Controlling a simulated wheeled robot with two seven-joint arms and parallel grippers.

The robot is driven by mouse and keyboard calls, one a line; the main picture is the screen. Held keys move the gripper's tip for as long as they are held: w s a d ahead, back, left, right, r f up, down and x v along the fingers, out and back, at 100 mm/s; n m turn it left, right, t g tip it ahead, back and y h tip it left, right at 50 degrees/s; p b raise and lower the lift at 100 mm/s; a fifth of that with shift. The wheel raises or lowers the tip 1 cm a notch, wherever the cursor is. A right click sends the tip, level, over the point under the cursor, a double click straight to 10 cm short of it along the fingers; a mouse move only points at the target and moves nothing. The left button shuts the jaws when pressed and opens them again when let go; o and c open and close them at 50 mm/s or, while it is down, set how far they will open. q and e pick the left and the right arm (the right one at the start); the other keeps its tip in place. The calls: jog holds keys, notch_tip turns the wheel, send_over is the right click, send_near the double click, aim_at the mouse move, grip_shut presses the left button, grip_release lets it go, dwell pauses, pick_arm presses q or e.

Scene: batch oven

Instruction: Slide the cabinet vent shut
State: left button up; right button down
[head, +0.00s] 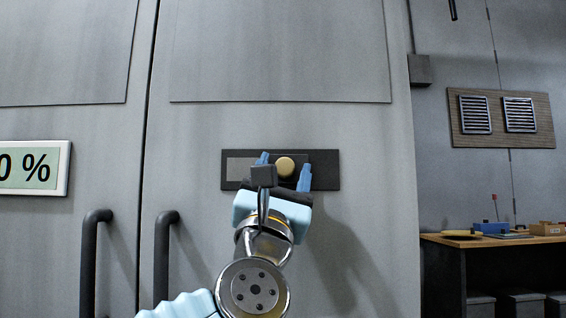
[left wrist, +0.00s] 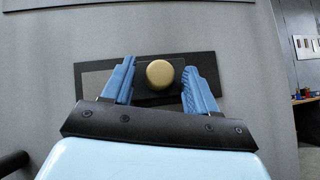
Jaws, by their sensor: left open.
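The cabinet vent is a dark horizontal plate (head: 327,171) on the grey cabinet door, with a round tan knob (head: 285,167) near its middle. A lighter grey patch (head: 238,167) shows at the plate's left part. In the left wrist view the tan knob (left wrist: 160,73) stands on a dark slider (left wrist: 148,98). My left gripper (head: 284,172) is open, its two blue fingers on either side of the knob. The left wrist view shows gaps between the knob and both fingers of the gripper (left wrist: 158,78). My right gripper is not in view.
Two dark vertical door handles (head: 163,262) stand at the lower left. A display reading "0 %" (head: 62,168) is at the left edge. A workbench (head: 470,241) with small items and a wall panel with two louvred grilles (head: 540,135) are at the right.

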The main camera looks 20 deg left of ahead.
pick_arm(q)
grip_shut()
jog(key=shift+a+f+y+b, duration=0.2)
jog(key=shift+y+b, duration=0.1)
jog(key=shift+b, duration=0.1)
jog(key=a+b, duration=0.1)
jog(key=s+a+b, duration=0.1)
jog(key=a+b, duration=0.2)
jog(key=a, duration=0.1)
jog(key=shift+s+a+b, duration=0.15)
jog(key=shift+s+b, duration=0.15)
jog(key=shift+b, duration=0.05)
jog(key=shift+a+r, duration=0.1)
jog(key=shift+a, duration=0.1)
jog(key=shift+r, duration=0.1)
grip_release()
jog(key=shift+a, duration=0.15)
